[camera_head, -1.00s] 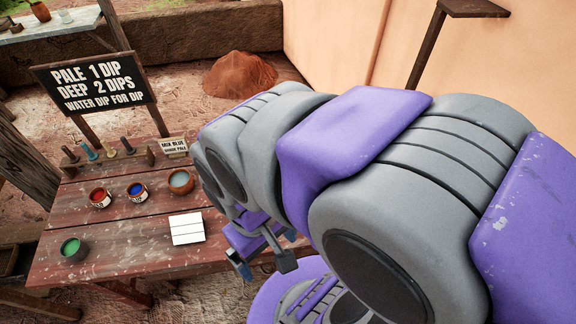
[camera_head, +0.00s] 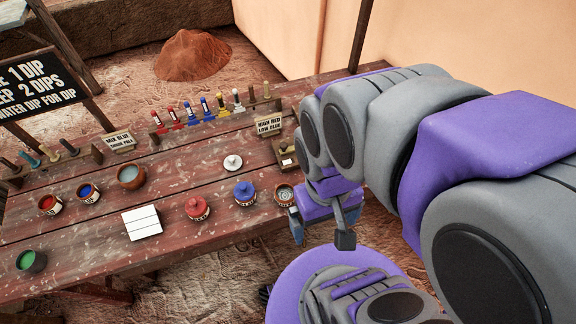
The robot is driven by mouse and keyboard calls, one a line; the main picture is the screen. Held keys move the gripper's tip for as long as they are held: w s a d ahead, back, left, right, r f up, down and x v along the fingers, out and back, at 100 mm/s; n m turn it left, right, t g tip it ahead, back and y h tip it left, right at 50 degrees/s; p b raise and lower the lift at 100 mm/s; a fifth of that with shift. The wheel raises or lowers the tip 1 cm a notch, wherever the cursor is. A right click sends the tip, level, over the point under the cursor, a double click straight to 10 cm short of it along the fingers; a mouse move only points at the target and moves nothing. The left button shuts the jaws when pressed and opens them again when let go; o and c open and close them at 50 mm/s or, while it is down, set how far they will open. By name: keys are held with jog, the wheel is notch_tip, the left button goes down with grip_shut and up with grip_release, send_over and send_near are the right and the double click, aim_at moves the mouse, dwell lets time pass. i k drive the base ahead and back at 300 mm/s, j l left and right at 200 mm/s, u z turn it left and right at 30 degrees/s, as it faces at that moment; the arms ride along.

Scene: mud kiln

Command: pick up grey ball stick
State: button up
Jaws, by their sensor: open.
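My gripper (camera_head: 322,228) is open and empty at the front right edge of the wooden table (camera_head: 80,240), hanging beside a small pot. Short sticks lean in a low rack at the table's left, including a dark stick (camera_head: 69,147), a tan stick (camera_head: 48,153) and a blue stick (camera_head: 30,160). A second row along the back holds several colored sticks (camera_head: 205,108), with a pale-topped one (camera_head: 237,101) toward its right. I cannot tell which is the grey ball stick. My gripper is apart from both rows.
Red (camera_head: 50,204), blue (camera_head: 88,193) and green (camera_head: 31,261) pots stand at the left.

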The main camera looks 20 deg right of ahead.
aim_at(74, 152)
jog(key=u, duration=1.35)
jog(key=i+j+u, duration=0.1)
jog(key=i+j, duration=0.3)
jog(key=i+j+u, duration=0.1)
jog(key=i+j, duration=0.25)
jog(key=i, duration=0.2)
jog(key=i+j+u, duration=0.1)
jog(key=i+j, duration=0.25)
jog(key=i, duration=0.1)
